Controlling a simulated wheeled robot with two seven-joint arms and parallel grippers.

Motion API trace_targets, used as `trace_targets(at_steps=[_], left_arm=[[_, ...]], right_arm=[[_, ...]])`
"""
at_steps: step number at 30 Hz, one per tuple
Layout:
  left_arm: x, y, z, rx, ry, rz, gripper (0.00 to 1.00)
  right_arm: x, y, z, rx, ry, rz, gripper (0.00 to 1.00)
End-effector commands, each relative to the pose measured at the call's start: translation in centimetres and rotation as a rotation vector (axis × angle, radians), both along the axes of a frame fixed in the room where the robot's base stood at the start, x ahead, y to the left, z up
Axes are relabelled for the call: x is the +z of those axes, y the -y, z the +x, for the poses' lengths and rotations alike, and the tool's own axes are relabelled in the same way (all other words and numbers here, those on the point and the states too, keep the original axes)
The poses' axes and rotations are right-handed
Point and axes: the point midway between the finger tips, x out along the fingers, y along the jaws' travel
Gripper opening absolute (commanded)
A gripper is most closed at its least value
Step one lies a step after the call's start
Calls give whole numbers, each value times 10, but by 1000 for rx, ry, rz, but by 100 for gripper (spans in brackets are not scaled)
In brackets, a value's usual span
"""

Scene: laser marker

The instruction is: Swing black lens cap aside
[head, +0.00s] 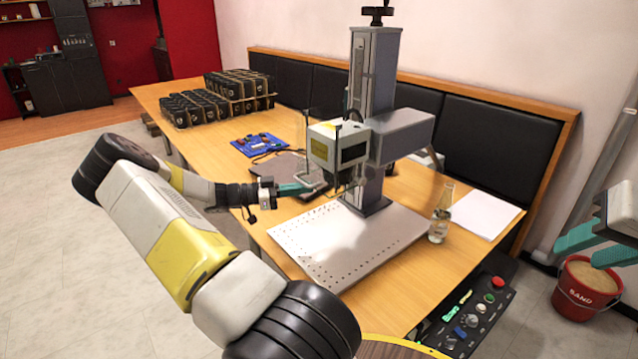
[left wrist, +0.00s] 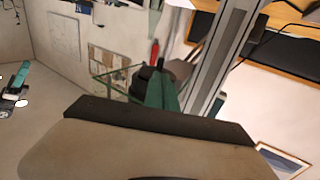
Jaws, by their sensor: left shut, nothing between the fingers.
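The laser marker head (head: 338,146) is a pale box on a grey column, above a perforated white plate (head: 345,245). I cannot clearly make out the black lens cap; the dark area under the head is too small and partly hidden. My left gripper (head: 316,188) reaches in from the left, its teal fingers shut and empty just below and left of the head. In the left wrist view the teal fingers (left wrist: 160,92) show beyond a pale foreground surface. I cannot tell whether they touch anything. My right gripper (head: 597,247) is open and empty at the right edge.
A clear bottle (head: 441,215) stands right of the plate, beside white paper (head: 484,215). A control panel (head: 468,318) is at the near edge. Black boxes (head: 240,85) and a blue tray (head: 260,144) are farther back. A red sand bucket (head: 583,290) stands on the floor.

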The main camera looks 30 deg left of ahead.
Motion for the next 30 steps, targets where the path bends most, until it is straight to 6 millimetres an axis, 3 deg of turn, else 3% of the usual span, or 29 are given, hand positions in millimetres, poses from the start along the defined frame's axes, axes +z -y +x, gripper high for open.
trace_targets(at_steps=[3, 10, 30], left_arm=[[0, 20, 17, -4, -1, -1, 0], [0, 44, 38, -1, -2, -1, 0], [0, 53, 44, -24, 1, -1, 0]], right_arm=[[0, 0, 0, 0, 0, 0, 36], [0, 0, 0, 0, 0, 0, 36], [0, 0, 0, 0, 0, 0, 36]])
